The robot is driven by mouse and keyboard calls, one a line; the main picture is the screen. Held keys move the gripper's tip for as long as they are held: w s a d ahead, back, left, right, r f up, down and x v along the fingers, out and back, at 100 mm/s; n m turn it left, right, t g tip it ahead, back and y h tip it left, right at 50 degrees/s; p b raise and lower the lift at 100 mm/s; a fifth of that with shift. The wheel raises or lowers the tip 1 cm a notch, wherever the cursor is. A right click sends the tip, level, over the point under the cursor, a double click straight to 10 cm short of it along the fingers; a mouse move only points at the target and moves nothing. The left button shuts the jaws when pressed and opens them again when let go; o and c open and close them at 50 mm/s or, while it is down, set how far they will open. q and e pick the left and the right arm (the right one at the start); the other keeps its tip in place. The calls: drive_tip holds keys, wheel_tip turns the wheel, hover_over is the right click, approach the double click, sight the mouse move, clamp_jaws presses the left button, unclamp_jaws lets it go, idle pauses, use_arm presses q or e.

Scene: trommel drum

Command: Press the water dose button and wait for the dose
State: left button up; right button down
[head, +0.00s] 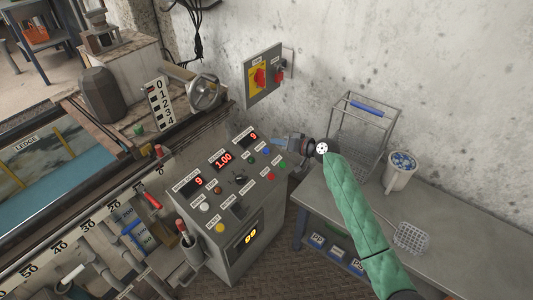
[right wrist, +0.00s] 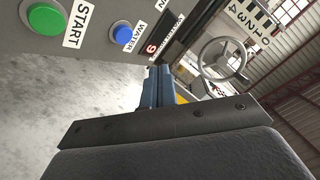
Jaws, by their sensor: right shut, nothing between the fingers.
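The control console (head: 250,212) stands in the middle of the head view, with lit red displays on its sloped panel. In the right wrist view, the blue water button (right wrist: 122,34) sits beside its WATER label, next to the green START button (right wrist: 46,18). In the head view, the blue button (head: 266,151) appears small near the panel's right edge. My right gripper (head: 276,145) is shut and empty, just past the panel's upper right edge. Its blue fingers (right wrist: 158,72) are together in the wrist view, apart from the button. My left gripper is not in view.
A wall box with red switches (head: 262,76) is behind the console. A wire rack (head: 362,135) and a white bucket (head: 399,173) stand on the grey bench (head: 455,215) at right. A handwheel (head: 204,94) is at the back left.

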sight(266, 151)
drive_tip(key=f, duration=0.1)
drive_tip(key=f+b, duration=0.1)
drive_tip(key=w+a+f, duration=0.1)
drive_tip(key=shift+a+f+b, duration=0.1)
drive_tip(key=shift+b, duration=0.3)
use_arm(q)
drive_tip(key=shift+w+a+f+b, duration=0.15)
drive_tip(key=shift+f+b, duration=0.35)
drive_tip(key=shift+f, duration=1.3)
use_arm(e)
drive_tip(key=shift+w+a+f, duration=0.2)
drive_tip(key=shift+a+f, duration=0.15)
drive_tip(key=shift+f, duration=0.3)
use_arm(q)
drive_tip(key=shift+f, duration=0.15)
use_arm(e)
drive_tip(key=shift+f, duration=0.1)
use_arm(q)
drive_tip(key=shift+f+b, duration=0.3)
drive_tip(key=shift+b, duration=0.1)
use_arm(e)
drive_tip(key=shift+w+a+f, duration=0.1)
drive_tip(key=shift+a+f, duration=0.05)
drive_tip(key=shift+f, duration=0.1)
